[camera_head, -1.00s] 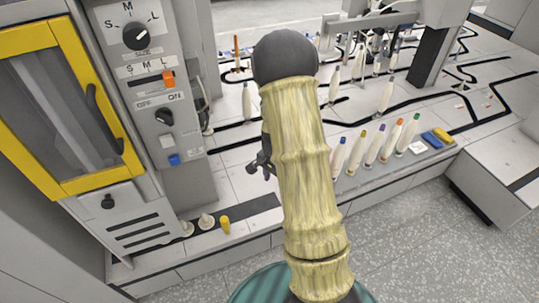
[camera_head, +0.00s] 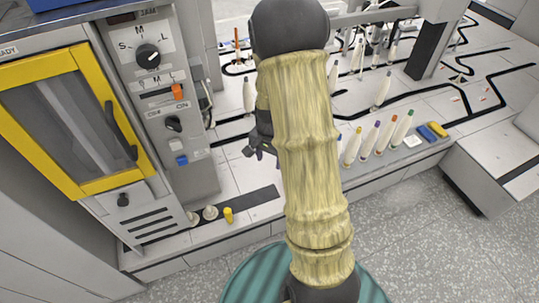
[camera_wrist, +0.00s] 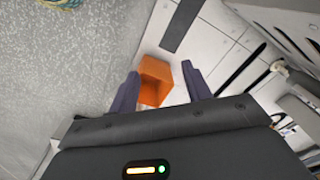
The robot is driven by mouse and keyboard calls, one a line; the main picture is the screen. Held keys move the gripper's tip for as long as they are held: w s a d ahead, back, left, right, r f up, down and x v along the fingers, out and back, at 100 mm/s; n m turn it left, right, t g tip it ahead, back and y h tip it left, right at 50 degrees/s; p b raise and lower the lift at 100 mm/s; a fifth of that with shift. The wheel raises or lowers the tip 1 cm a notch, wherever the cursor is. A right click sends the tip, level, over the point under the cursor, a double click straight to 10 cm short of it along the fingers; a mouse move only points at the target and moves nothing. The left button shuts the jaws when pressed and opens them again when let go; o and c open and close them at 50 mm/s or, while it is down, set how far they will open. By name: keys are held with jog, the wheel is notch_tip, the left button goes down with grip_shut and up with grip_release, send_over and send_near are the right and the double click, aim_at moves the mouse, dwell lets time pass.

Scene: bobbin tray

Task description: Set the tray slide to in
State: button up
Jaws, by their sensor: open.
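My gripper (camera_head: 260,150) is partly hidden by my arm in the head view, over the bench right of the control panel. In the wrist view its two fingers (camera_wrist: 160,70) are open. An orange open-sided block (camera_wrist: 155,82) shows between them, with no clear contact; my arm seems to hide it in the head view. I cannot tell whether it is the tray slide. The panel carries an orange slider (camera_head: 178,91) under S M L marks, towards the right end of its slot. No label reading "in" is legible.
A yellow-framed door (camera_head: 140,175) stands left of the panel. Upright bobbins with coloured tips (camera_head: 385,133) line the bench's front edge. A small yellow piece (camera_head: 228,215) stands by a dark strip (camera_head: 250,206). Grey floor (camera_head: 420,235) is clear at lower right.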

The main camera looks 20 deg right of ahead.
jog(key=shift+f, duration=0.15)
jog(key=c, duration=0.5)
jog(key=shift+w+f, duration=0.15)
jog(key=shift+f, duration=0.1)
jog(key=c, duration=0.4)
jog(key=f+m+p, duration=0.1)
jog(key=f, duration=0.1)
jog(key=w+a+f+y+p, duration=0.1)
jog(key=f, duration=0.1)
jog(key=w+f+m+p, duration=0.1)
jog(key=f, duration=0.2)
jog(key=shift+a+m+g+y, duration=0.2)
jog(key=shift+m+g+y, duration=0.1)
jog(key=shift+g+y, duration=0.1)
grip_shut()
jog(key=w+a+f+m+y+p, duration=0.1)
jog(key=a+f+m+y+p, duration=0.1)
jog(key=f, duration=0.5)
jog(key=shift+w+a+m+y, duration=0.15)
jog(key=shift+a+m+y, duration=0.15)
jog(key=shift+a+m, duration=0.35)
jog(key=shift+d, duration=0.1)
